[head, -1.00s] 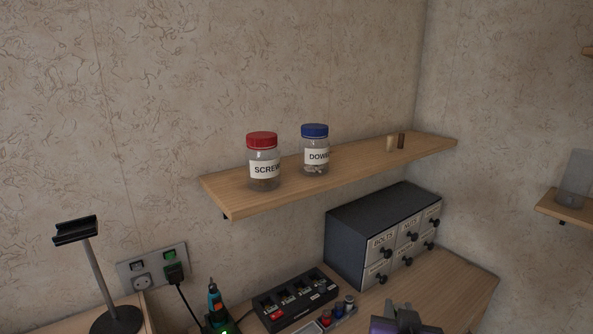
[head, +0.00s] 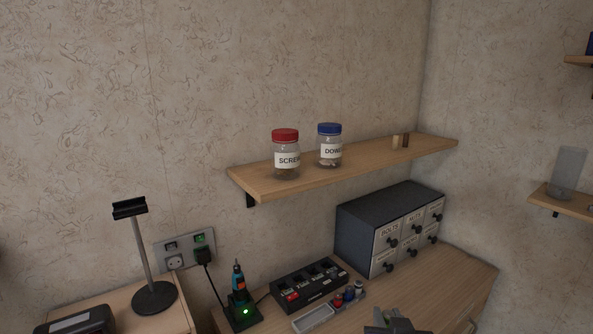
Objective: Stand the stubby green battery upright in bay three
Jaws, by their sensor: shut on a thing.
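My gripper (head: 388,325) shows at the bottom edge, right of the middle, and is mostly cut off by the frame. The black charger (head: 318,293) with several bays lies on the bench to the left of and beyond my gripper. A red patch shows at its left end. The bay numbers are too small to read, so I cannot pick out bay three.
A drill-like tool (head: 238,284) stands left of the charger. A drawer cabinet (head: 388,232) stands behind. A shelf (head: 330,176) with two jars hangs above.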

